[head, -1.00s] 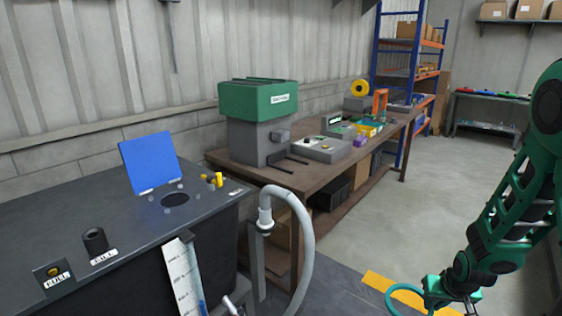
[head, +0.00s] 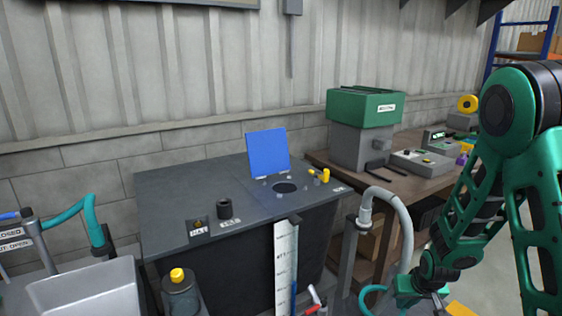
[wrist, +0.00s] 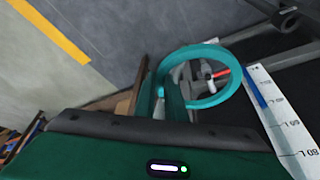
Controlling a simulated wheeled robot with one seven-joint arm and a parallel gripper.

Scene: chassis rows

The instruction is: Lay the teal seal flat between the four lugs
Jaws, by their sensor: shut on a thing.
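The teal seal (wrist: 207,103) is a ring, held in my gripper (wrist: 163,92) by one side of its band in the wrist view. In the head view the seal (head: 371,290) shows partly at the lower edge, beside my gripper (head: 436,297). It is in the air, low in front of the dark tank and well away from its top. The tank top (head: 180,200) has a round dark opening (head: 285,187) with small pale lugs around it; I cannot make out each one. A raised blue lid (head: 268,155) stands behind the opening.
Yellow-topped fittings (head: 326,176) stand right of the opening. A grey hose (head: 405,225) and a white level scale (head: 285,265) are at the tank's front. A workbench (head: 335,160) with a green-topped machine (head: 365,107) is to the right, a grey basin (head: 85,290) lower left.

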